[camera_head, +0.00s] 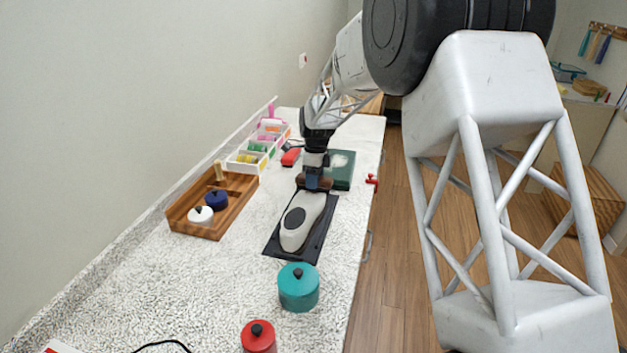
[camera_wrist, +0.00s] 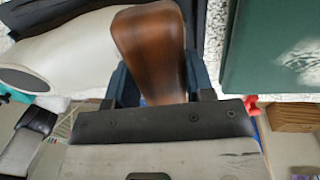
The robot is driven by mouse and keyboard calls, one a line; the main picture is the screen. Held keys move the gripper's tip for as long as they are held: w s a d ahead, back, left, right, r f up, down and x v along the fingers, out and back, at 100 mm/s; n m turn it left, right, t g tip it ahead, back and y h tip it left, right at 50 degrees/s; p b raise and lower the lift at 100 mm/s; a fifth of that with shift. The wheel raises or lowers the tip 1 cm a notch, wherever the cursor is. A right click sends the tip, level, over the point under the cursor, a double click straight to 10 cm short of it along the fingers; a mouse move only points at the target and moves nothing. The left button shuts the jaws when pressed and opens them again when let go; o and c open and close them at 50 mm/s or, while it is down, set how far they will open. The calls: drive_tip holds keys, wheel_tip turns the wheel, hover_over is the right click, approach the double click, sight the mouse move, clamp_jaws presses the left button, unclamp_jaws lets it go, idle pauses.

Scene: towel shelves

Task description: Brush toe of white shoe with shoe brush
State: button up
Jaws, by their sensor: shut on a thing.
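The white shoe (camera_head: 301,221) lies on a dark mat (camera_head: 319,238) on the counter, its dark opening toward the near end. Its far end is partly hidden by my gripper. My gripper (camera_head: 314,181) is above the far end of the shoe, shut on the brown wooden shoe brush (camera_head: 308,184). In the wrist view the brush (camera_wrist: 152,45) sits between the dark blue fingers, with the white shoe (camera_wrist: 75,50) to its left. I cannot tell whether the bristles touch the shoe.
A green box or board (camera_head: 343,178) with a white patch lies just beyond the mat. A teal pot (camera_head: 298,290) and a red pot (camera_head: 258,338) stand nearer. A wooden tray (camera_head: 232,207) with small lidded jars and white bins (camera_head: 246,162) line the wall. The near left counter is mostly clear.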

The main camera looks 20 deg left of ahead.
sight(311, 194)
drive_tip(key=shift+w+f, duration=0.1)
drive_tip(key=shift+w, duration=0.25)
drive_tip(key=shift+s, duration=0.15)
idle(0.3)
drive_tip(key=shift+s, duration=1.1)
drive_tip(key=shift+s, duration=0.2)
drive_tip(key=shift+s, duration=0.6)
drive_tip(key=shift+w, duration=0.15)
drive_tip(key=shift+c, duration=0.2)
